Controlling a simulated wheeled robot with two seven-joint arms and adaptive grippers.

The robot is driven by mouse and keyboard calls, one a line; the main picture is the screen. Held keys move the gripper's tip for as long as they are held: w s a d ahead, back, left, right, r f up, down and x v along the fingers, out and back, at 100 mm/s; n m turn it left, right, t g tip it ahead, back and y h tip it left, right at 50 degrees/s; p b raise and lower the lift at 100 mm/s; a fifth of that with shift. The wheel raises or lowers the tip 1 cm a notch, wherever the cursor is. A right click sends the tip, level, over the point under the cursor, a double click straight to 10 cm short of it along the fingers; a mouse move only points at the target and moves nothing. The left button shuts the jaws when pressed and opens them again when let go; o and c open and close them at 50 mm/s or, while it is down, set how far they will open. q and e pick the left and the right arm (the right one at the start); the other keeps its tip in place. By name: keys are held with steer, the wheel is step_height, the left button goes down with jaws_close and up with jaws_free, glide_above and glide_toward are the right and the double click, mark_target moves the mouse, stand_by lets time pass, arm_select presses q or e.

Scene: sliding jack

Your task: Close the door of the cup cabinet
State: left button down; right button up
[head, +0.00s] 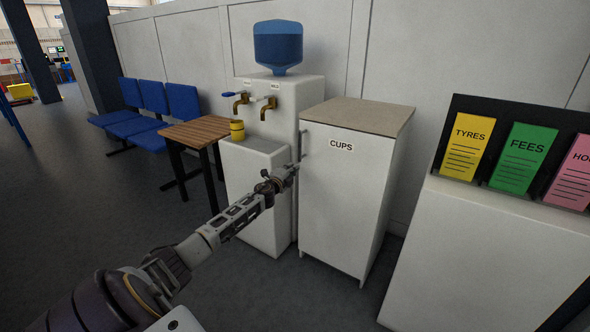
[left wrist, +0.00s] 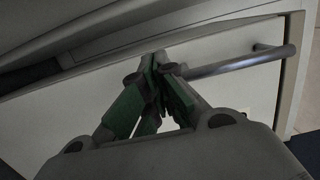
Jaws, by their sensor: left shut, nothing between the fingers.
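The cup cabinet (head: 345,205) is a white box with a tan top and a "CUPS" label (head: 341,146) on its front. Its door looks flush with the body in the head view; I cannot tell whether a small gap is left. A grey bar handle (head: 304,144) stands at the door's left edge and also shows in the left wrist view (left wrist: 240,62). My left gripper (head: 290,168) is shut and empty at the door's left edge, just below the handle. In the left wrist view its fingertips (left wrist: 160,62) are beside the handle's end; contact is unclear. My right gripper is out of view.
A wooden table (head: 195,131) and blue chairs (head: 150,110) are further left. A white counter (head: 490,250) with leaflets stands at right.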

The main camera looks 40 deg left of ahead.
arm_select(q)
steer(key=s+a+p, duration=0.1)
steer(key=s+a, duration=0.4)
steer(key=s, duration=0.1)
stand_by(0.5)
stand_by(0.4)
steer(key=shift+d+f, duration=0.1)
steer(key=shift+d, duration=0.05)
